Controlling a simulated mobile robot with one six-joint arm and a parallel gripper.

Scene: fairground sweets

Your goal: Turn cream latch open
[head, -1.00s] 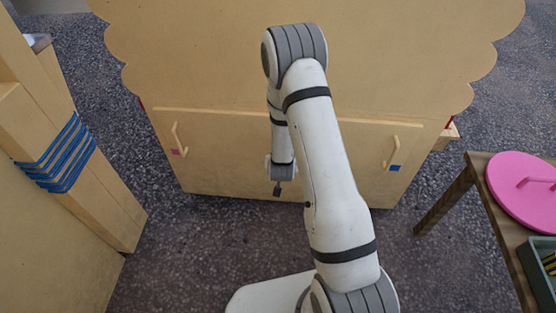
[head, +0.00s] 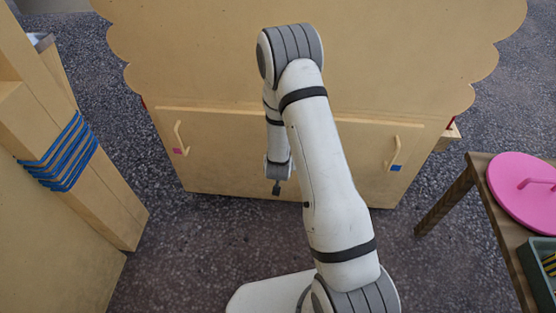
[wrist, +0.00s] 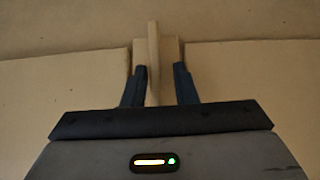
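The cream latch (wrist: 153,62) stands upright in the wrist view, in front of a pale backing piece between two cream door panels. My gripper (wrist: 159,75) is open, with one dark finger on each side of the latch. The left finger is close to the latch and a gap shows at the right finger; I cannot tell whether either touches it. In the head view my gripper (head: 276,189) hangs low before the cream cabinet (head: 230,175). I cannot make out the latch in the head view.
The cabinet front carries a left handle (head: 180,137) with a pink square and a right handle (head: 393,153) with a blue square. A wooden table (head: 470,175) with a pink lid (head: 522,200) and green crate (head: 540,285) stands right. A wooden post with blue bands (head: 62,155) stands left.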

